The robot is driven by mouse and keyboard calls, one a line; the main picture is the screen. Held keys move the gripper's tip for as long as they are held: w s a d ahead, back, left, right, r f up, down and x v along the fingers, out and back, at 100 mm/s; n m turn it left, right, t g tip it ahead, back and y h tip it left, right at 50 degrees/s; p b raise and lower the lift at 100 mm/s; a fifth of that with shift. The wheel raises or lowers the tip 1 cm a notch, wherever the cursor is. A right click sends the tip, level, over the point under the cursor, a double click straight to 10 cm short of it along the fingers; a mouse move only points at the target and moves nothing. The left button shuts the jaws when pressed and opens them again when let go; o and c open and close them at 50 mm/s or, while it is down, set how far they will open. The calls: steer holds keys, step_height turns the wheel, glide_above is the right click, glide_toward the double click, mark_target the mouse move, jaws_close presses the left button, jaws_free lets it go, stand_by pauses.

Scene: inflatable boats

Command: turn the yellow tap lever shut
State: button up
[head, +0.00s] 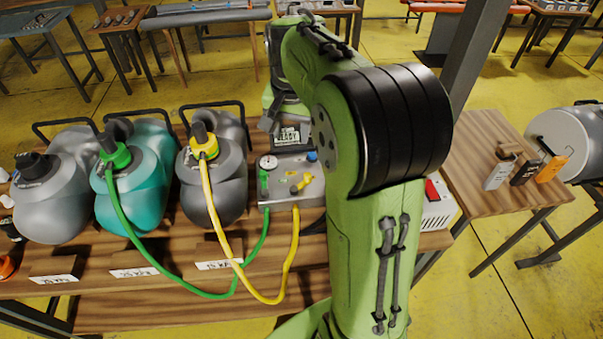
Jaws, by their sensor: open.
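The yellow tap lever (302,183) sits on the right of a grey metal tap box (282,196) on the wooden bench. It looks slanted, with its upper end to the right. A green lever (264,181) stands upright at the box's left, below a round gauge (268,162). A blue knob (312,156) is at the upper right. A yellow hose (295,245) and a green hose (262,240) run from the box. My gripper (284,122) is small and partly hidden behind my arm. It appears open, beyond the box and apart from the lever.
Grey (62,200), teal (150,200) and dark grey (222,190) containers stand left of the box, two joined to the hoses. A white box with a red switch (437,205) stands right of my arm.

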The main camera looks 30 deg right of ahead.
steer(key=w+d+f+m+g, duration=0.1)
steer(key=w+d+f+m, duration=0.2)
steer(key=w+d+f, duration=0.35)
steer(key=m+g+y, duration=0.1)
steer(key=m, duration=0.1)
glide_above(307, 175)
step_height(307, 175, down, 6)
step_height(307, 175, down, 15)
steer(key=shift+f+b, duration=0.2)
steer(key=shift+b, duration=0.15)
steer(key=shift+c, duration=0.4)
jaws_close()
